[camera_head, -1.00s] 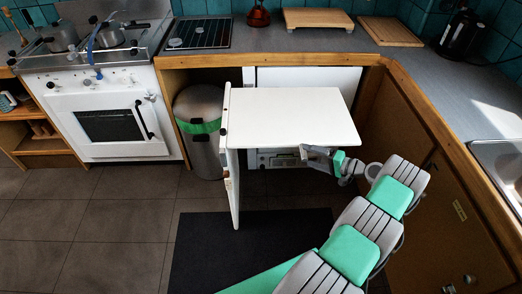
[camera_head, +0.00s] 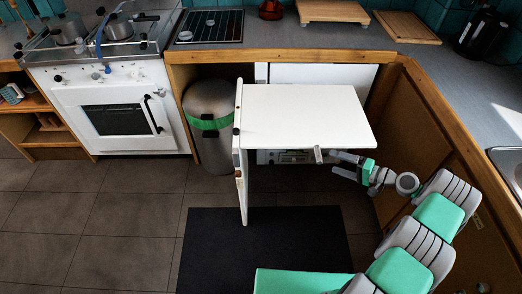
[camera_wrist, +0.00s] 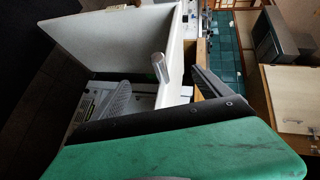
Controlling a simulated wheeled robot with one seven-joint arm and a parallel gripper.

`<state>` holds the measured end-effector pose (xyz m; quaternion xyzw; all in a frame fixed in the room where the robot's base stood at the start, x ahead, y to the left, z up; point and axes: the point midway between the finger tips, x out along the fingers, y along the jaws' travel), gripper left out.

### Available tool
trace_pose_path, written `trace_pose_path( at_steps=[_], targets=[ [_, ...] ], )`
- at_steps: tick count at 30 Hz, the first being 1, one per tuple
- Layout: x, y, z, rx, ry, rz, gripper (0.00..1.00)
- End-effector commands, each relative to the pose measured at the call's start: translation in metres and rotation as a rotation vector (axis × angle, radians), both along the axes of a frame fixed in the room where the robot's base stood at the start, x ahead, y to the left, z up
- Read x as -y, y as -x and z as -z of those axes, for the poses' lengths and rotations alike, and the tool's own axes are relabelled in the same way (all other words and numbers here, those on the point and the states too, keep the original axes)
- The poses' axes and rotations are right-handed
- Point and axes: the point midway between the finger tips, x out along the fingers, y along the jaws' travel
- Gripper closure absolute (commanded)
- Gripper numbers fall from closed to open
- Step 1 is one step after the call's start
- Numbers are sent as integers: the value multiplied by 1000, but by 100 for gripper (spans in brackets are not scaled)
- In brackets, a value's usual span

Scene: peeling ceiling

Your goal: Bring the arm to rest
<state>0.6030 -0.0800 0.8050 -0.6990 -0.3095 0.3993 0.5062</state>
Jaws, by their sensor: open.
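My gripper (camera_head: 338,165) is open and empty, just right of and below the front edge of a white panel (camera_head: 300,112). In the wrist view its two fingers (camera_wrist: 160,95) stand apart, with a short grey handle (camera_wrist: 160,67) on the white panel seen beyond the gap. The handle (camera_head: 318,154) also shows in the head view, a little left of the fingertips, and appears apart from them. My arm reaches in from the lower right, bent.
The wooden cupboard front (camera_head: 463,215) stands close to the right of my arm. A steel bin (camera_head: 211,112) stands left of the white unit, beside the stove (camera_head: 121,119). A dark mat (camera_head: 225,245) lies on the floor. The tiled floor at left is clear.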

Motion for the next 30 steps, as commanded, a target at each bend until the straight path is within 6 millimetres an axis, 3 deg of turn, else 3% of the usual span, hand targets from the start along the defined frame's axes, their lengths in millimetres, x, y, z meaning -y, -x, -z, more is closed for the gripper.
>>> trace_pose_path(
  at_steps=[8,11,15,18,21,25,30],
  targets=[
    [2,3,1,25,22,-14,13],
    [5,16,34,-9,131,-76,13],
    [5,57,103,-202,229,-114,13],
    [-1,95,139,-337,254,-141,13],
    [-8,135,163,-469,274,-172,13],
    [-3,195,167,-667,340,-219,13],
    [10,249,131,-859,463,-270,13]
  ],
)
